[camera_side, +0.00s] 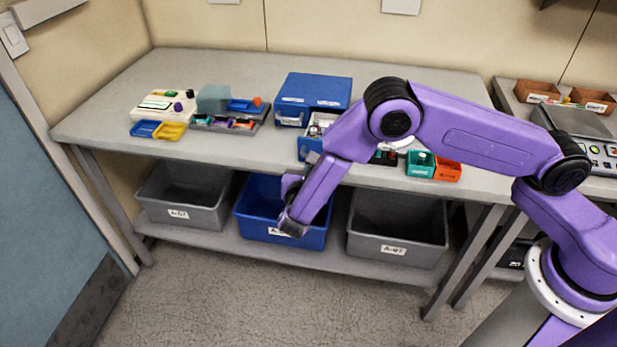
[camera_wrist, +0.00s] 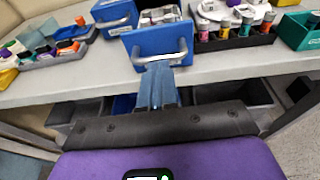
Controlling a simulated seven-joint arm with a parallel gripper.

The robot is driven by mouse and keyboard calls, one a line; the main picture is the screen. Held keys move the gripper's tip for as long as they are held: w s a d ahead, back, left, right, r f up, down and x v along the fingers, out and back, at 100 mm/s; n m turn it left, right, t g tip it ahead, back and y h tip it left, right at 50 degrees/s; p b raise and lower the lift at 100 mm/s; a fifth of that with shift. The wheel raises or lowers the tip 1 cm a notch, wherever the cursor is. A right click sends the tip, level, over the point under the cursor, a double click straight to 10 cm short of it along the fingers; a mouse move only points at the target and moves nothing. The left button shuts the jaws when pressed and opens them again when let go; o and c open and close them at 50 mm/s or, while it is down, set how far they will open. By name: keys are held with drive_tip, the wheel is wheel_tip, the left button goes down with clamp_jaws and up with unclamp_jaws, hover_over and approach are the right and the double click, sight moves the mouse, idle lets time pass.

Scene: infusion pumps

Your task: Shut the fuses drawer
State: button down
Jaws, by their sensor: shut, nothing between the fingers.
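A blue two-drawer cabinet (camera_side: 313,92) stands on the table. Its right drawer (camera_side: 311,149) is pulled out toward the table's front edge, with pale items inside; I cannot read a fuses label. In the wrist view this open drawer (camera_wrist: 151,43) shows its blue front and a grey bar handle (camera_wrist: 160,56). The left drawer (camera_wrist: 115,17) is shut. My gripper (camera_wrist: 159,68) is shut and empty, its fingertips just in front of or at the handle; I cannot tell if they touch. In the side view my arm hides most of the fingers and part of the drawer.
Right of the drawer are a dark rack of small bottles (camera_wrist: 235,39), a teal bin (camera_side: 420,164) and an orange bin (camera_side: 447,170). A white device (camera_side: 163,105) and small trays stand at the left. Grey and blue tubs (camera_side: 397,235) sit on the lower shelf.

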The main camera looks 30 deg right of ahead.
sight(319, 141)
drive_tip(key=shift+x, duration=0.85)
drive_tip(key=shift+w+d, duration=0.1)
drive_tip(key=w+d, duration=1)
drive_tip(key=d, duration=0.1)
drive_tip(key=shift+w+r, duration=0.1)
drive_tip(key=shift+w, duration=0.3)
drive_tip(key=v, duration=1.4)
drive_tip(key=shift+s+a, duration=0.3)
drive_tip(key=shift+a, duration=0.05)
drive_tip(key=s+d+r+m+g+y, duration=0.3)
drive_tip(key=s+r+m, duration=0.1)
drive_tip(key=s, duration=0.8)
drive_tip(key=s+d+r+m+g+y, duration=0.3)
drive_tip(key=s+d+m+g+y, duration=0.1)
drive_tip(key=s, duration=0.8)
drive_tip(key=s+d+r+m+g+y, duration=0.3)
drive_tip(key=s+m, duration=0.3)
drive_tip(key=s, duration=0.6)
drive_tip(key=shift+d+r+m+g+y, duration=0.3)
drive_tip(key=shift+r+g+y, duration=0.15)
drive_tip(key=shift+r, duration=0.35)
